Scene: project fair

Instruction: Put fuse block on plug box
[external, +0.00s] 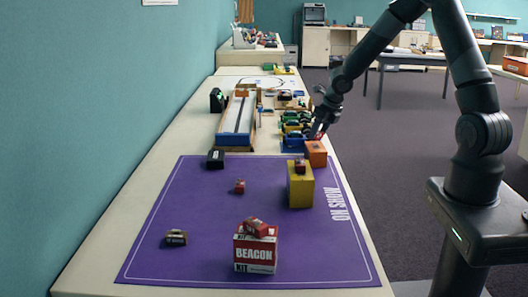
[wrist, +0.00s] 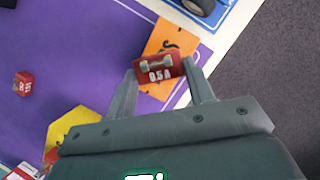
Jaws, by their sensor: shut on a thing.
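My gripper (wrist: 160,78) is shut on a red fuse block (wrist: 158,70) marked "0.5A", with a silvery fuse shape on its face. An orange box (wrist: 172,40) with a dark squiggly marking shows behind the block in the wrist view; I take it to be the plug box. In the external view, my gripper (external: 318,132) is at the orange box (external: 316,154), near its top, at the purple mat's far right corner. I cannot tell whether block and box touch. The block partly hides the box in the wrist view.
A yellow box (external: 300,190) bearing a red block stands nearer on the purple mat (external: 205,245). A red-and-white BEACON box (external: 256,252) also bears a red block. A small red block (external: 240,187) lies mid-mat. A blue tray (external: 293,143) with toy vehicles lies beyond.

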